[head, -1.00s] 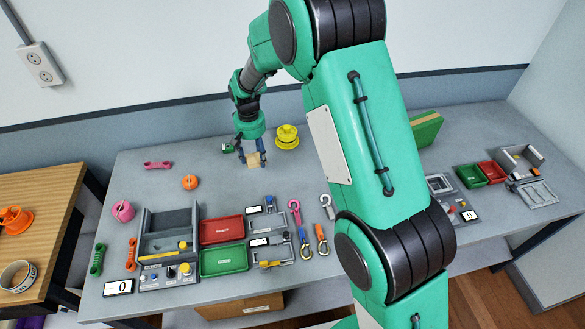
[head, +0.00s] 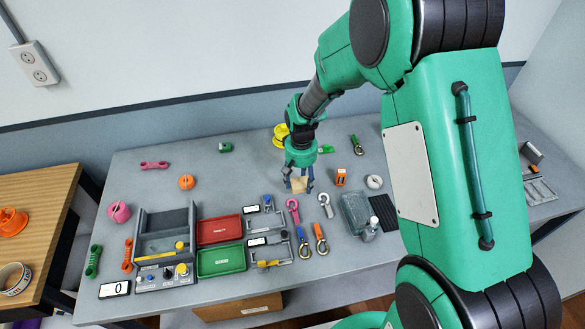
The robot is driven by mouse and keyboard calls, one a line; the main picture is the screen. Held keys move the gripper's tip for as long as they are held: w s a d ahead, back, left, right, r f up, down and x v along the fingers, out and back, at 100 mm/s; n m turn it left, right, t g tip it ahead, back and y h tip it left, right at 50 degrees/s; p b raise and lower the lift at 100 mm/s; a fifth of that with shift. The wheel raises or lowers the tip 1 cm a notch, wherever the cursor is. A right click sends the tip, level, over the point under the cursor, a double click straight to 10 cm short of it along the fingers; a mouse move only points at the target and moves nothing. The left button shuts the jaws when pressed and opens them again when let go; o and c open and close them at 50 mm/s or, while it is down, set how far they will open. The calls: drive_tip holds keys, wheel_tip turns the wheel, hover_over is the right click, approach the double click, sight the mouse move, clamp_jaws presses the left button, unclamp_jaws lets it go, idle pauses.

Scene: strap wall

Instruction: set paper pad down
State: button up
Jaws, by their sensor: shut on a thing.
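The paper pad (head: 300,186) is a small tan block in the head view, right of the middle of the grey table. My gripper (head: 299,183) points down and is shut on it, with a dark blue finger on each side. The fingers and the wrist above hide part of the pad. The pad appears close to the table top; I cannot tell whether it touches.
A pink hook (head: 293,210) and a grey hook (head: 326,204) lie just in front. A yellow spool (head: 281,135) is behind. The table (head: 235,178) is clear to the left.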

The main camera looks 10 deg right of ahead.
drive_tip(key=shift+s+d+f, duration=0.25)
drive_tip(key=shift+s+d, duration=0.3)
drive_tip(key=shift+s, duration=0.1)
drive_tip(key=shift+w, duration=0.1)
drive_tip(key=w, duration=0.5)
drive_tip(key=w+f+b, duration=0.1)
drive_tip(key=w, duration=0.4)
drive_tip(key=w+b, duration=0.1)
drive_tip(key=w, duration=0.5)
drive_tip(key=shift+a+f, duration=0.25)
drive_tip(key=shift+a, duration=0.15)
drive_tip(key=shift+s+f, duration=0.1)
drive_tip(key=shift+f+b, duration=0.7)
drive_tip(key=shift+f, duration=0.95)
drive_tip(key=shift+f, duration=0.15)
drive_tip(key=o, duration=0.7)
drive_tip(key=shift+o, duration=0.2)
wheel_tip(320, 180, up, 12)
drive_tip(key=p, duration=0.2)
drive_tip(key=shift+r+p, duration=0.2)
drive_tip(key=shift+p, duration=0.1)
